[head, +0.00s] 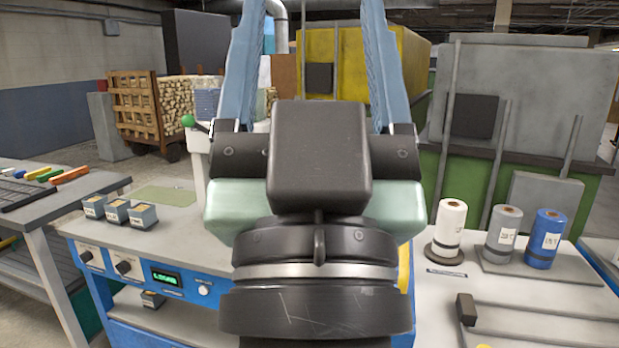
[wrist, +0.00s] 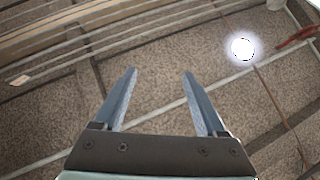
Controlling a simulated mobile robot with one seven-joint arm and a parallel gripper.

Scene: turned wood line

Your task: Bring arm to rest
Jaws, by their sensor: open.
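My gripper (head: 312,12) is raised in the middle of the head view, with its two blue fingers pointing up and wide apart. The wrist view also shows my gripper (wrist: 160,73), open with nothing between the fingers. Its dark wrist and body hide the middle of the workbench behind. The wrist view looks onto the ceiling, with beams, pipes and a bright lamp (wrist: 242,49). My gripper touches nothing that I can see.
A workbench with a control panel (head: 165,279) carries several small boxes (head: 116,211) at left. A white spool (head: 451,222), a grey spool (head: 501,234) and a blue spool (head: 545,238) stand at right. A side table (head: 100,186) holds coloured sticks. A wood crate (head: 133,105) stands behind.

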